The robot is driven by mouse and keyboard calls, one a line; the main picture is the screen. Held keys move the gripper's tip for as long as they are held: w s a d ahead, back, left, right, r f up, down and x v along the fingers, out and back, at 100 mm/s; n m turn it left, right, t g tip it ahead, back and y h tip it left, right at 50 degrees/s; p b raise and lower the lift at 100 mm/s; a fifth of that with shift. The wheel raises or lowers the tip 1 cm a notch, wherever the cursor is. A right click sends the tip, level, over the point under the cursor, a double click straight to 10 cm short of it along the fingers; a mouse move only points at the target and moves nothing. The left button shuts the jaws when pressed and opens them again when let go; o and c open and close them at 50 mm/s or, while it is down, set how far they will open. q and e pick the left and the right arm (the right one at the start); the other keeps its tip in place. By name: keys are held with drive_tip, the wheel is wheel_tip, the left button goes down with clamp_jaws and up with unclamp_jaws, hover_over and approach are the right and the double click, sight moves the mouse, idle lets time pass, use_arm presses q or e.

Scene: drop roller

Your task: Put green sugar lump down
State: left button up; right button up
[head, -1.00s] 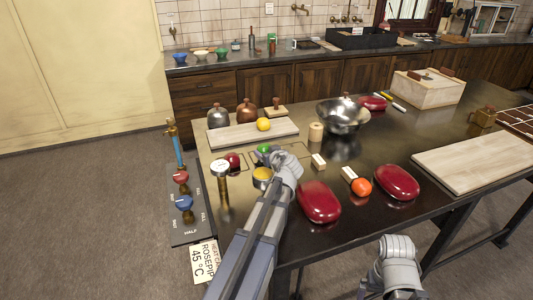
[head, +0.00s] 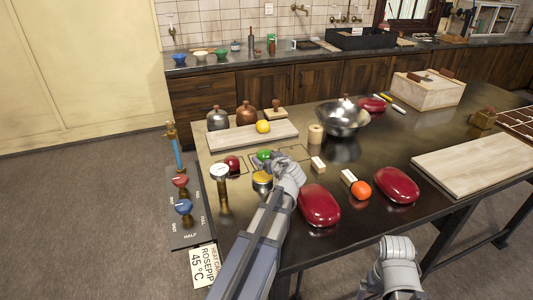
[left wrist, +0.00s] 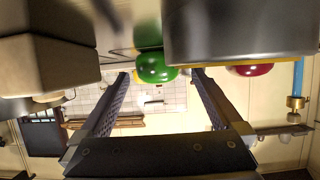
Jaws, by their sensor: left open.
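The green sugar lump (head: 264,154) is a glossy rounded piece at the near-left part of the dark table, within a marked outline. My left gripper (head: 277,163) is beside it, to its right and nearer the front. In the left wrist view the green lump (left wrist: 157,68) shows between the tips of the two open fingers (left wrist: 160,76), with a gap visible on either side. Whether it rests fully on the table is hard to tell. My right arm's end (head: 397,252) is low in front of the table; its fingers are not distinguishable.
A red lump (head: 232,163) lies left of the green one. A yellow-topped tin (head: 262,179) stands just in front, and a dial post (head: 221,180) stands left. A board (head: 238,137) with a yellow lump (head: 263,127) lies behind. Large red domes (head: 319,204) are to the right.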

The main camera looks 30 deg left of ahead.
use_arm(q)
drive_tip(key=p+v, duration=0.1)
drive_tip(key=v, duration=0.2)
drive_tip(key=p+v, duration=0.1)
drive_tip(key=v, duration=0.2)
drive_tip(key=p+v, duration=0.1)
drive_tip(key=v, duration=0.2)
drive_tip(key=shift+d+r, duration=0.2)
drive_tip(key=shift+r, duration=0.35)
